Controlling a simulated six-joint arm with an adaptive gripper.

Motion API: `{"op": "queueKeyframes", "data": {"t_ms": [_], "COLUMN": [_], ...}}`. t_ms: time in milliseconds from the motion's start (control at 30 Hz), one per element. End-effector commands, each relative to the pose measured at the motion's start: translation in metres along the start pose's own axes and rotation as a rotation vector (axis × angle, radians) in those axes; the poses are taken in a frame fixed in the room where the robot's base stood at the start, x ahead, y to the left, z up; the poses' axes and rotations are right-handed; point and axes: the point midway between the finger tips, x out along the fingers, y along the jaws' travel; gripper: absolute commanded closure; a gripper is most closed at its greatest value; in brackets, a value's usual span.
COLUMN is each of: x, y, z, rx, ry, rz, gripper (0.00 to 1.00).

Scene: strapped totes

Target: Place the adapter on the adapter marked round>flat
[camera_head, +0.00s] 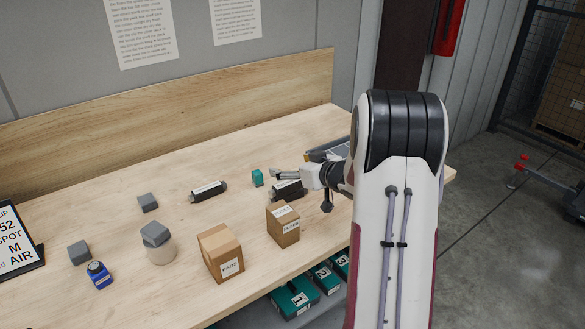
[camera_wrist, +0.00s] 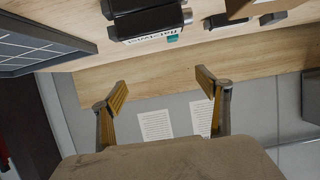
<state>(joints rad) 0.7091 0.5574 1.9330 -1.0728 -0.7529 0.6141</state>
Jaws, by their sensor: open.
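One dark adapter with a white label (camera_head: 208,191) lies on the table left of my gripper. A second dark labelled adapter (camera_head: 288,190) lies right by my gripper and is partly covered by it in the head view. In the wrist view, the near adapter (camera_wrist: 146,20) is at the top, beyond the fingertips, its label too small to read surely. The other adapter (camera_wrist: 240,22) shows at the upper right. My gripper (camera_wrist: 161,88) is open, with nothing between its fingers. In the head view my gripper (camera_head: 280,174) is low over the right part of the table.
A teal block (camera_head: 257,178) stands between the adapters. A wooden backboard (camera_head: 180,105) bounds the table behind.

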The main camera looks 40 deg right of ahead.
Motion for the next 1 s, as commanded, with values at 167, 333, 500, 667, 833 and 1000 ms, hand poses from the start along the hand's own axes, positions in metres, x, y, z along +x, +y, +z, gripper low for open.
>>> {"op": "queueKeyframes", "data": {"t_ms": [167, 333, 500, 667, 833, 1000], "x": [0.0, 0.0, 0.0, -0.002, -0.008, -0.024], "y": [0.0, 0.0, 0.0, -0.002, -0.008, -0.019], "z": [0.0, 0.0, 0.0, -0.005, -0.02, -0.042], "rx": [0.0, 0.0, 0.0, -0.006, -0.027, -0.053], "ry": [0.0, 0.0, 0.0, -0.003, -0.015, -0.04], "rz": [0.0, 0.0, 0.0, 0.011, 0.05, 0.114], "gripper": [0.24, 0.24, 0.24, 0.24, 0.24, 0.24]}}
